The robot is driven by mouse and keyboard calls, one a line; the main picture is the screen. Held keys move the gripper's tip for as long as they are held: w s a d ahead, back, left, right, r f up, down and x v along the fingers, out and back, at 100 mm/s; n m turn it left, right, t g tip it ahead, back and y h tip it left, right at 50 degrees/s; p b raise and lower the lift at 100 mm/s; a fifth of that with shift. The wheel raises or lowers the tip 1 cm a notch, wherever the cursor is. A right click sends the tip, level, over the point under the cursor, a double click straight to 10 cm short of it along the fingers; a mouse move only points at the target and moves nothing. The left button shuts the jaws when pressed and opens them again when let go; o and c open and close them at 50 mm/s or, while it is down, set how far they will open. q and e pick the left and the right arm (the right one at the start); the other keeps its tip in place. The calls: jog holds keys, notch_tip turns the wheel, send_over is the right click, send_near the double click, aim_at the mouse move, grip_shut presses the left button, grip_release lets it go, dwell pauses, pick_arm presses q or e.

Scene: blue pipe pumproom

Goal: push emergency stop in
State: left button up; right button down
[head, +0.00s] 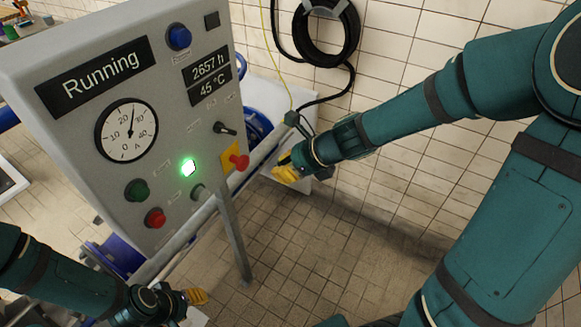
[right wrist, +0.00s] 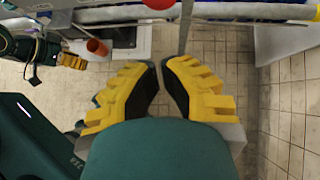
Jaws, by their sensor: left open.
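The emergency stop (head: 238,161) is a red mushroom button on a yellow plate at the lower right of the grey control panel's front. A red round knob (right wrist: 158,3) shows at the top edge of the right wrist view, ahead of the fingers. My right gripper (head: 285,173) is to the right of the button, apart from it. Its yellow fingers with black pads (right wrist: 160,66) lean close together with a narrow empty gap. My left gripper (head: 196,297) is open below the panel and also shows in the right wrist view (right wrist: 73,61).
The panel (head: 170,110) reads "Running" and carries a gauge, a lit green lamp (head: 188,167), a green button (head: 137,190), another red button (head: 155,217) and a black switch (head: 225,128). A coiled black hose (head: 325,58) hangs on the tiled wall. A post (head: 235,240) stands below the panel.

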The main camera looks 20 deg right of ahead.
aim_at(239, 161)
pick_arm(q)
notch_tip(239, 161, down, 2)
jog(key=shift+f+b, duration=0.1)
jog(key=shift+b, duration=0.55)
pick_arm(e)
jog(key=w+a+f, duration=0.3)
jog(key=w+a, duration=0.2)
jog(key=shift+w+f, duration=0.15)
jog(key=shift+w, duration=0.15)
